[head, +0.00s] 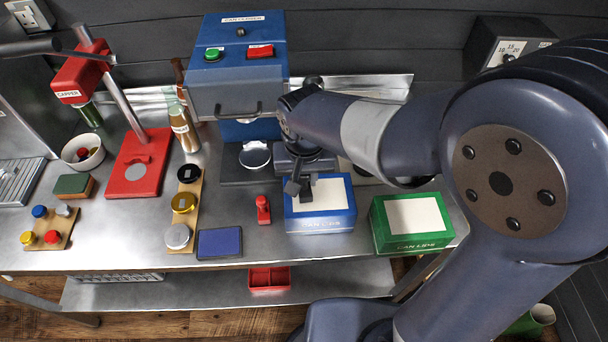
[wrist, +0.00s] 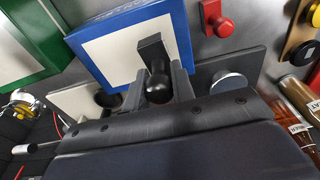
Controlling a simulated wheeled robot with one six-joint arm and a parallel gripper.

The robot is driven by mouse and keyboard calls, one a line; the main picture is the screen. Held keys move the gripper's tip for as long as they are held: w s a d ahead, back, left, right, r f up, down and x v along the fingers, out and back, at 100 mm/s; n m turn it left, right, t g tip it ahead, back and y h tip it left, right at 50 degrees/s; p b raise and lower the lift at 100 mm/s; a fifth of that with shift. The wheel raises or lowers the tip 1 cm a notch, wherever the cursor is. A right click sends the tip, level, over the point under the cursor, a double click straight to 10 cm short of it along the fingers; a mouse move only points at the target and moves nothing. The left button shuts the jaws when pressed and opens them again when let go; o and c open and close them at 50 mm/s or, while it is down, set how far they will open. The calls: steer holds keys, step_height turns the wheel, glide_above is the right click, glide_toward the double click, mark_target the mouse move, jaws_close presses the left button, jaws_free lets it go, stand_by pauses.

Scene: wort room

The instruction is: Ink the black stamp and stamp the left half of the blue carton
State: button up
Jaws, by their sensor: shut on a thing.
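The blue carton (head: 320,222) with a white top stands near the bench's front edge; it also shows in the wrist view (wrist: 85,62). My gripper (head: 303,172) is over the left half of its top. In the wrist view my gripper (wrist: 160,88) is shut on the black stamp (wrist: 157,88), whose dark block (wrist: 151,48) points away from my jaws. In the head view the stamp (head: 306,193) shows against the white top. I cannot tell whether it touches. The blue ink pad (head: 219,242) lies to the left. No print shows on the visible white.
A red stamp (head: 263,211) stands between the pad and the blue carton. A green carton (head: 412,222) stands close on the right. The blue can closer (head: 238,60) rises behind. A wooden strip with several lids (head: 182,212) lies left of the pad.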

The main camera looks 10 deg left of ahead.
steer(key=shift+f+b, duration=0.45)
steer(key=shift+f, duration=0.1)
stand_by(1.4)
steer(key=shift+r, duration=0.1)
steer(key=shift+r+p, duration=2.75)
steer(key=shift+r, duration=0.7)
